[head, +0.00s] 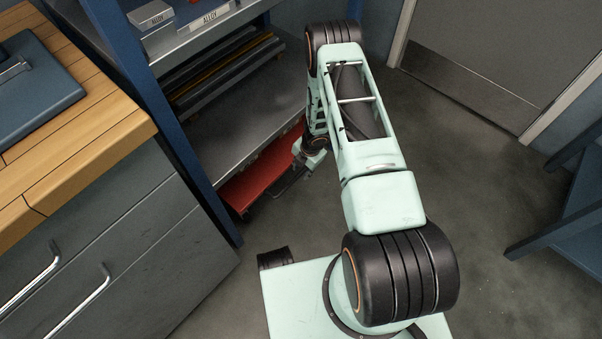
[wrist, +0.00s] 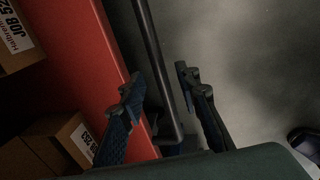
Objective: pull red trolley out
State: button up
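The red trolley (head: 258,180) sits low under the bottom shelf of the rack, with its near side showing in the head view. In the wrist view its red edge (wrist: 88,55) runs down the left, and a dark bar handle (wrist: 152,48) runs along its outer side. My gripper (wrist: 160,92) is open, with one finger on each side of the bar. The finger on the trolley side overlaps the red edge in the picture; I cannot tell if it touches. In the head view my arm partly hides the gripper.
Cardboard boxes (wrist: 55,140) lie inside the trolley. The blue-framed metal rack (head: 230,120) stands over it, with a blue post (head: 185,140) close to its left end. A wood-topped drawer cabinet (head: 130,225) is at left. Open grey floor (head: 480,150) lies to the right.

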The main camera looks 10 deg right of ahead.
jog(key=shift+w+a+f, duration=0.1)
jog(key=shift+w+f, duration=0.1)
jog(key=shift+f, duration=0.7)
jog(key=shift+c, duration=0.2)
grip_shut()
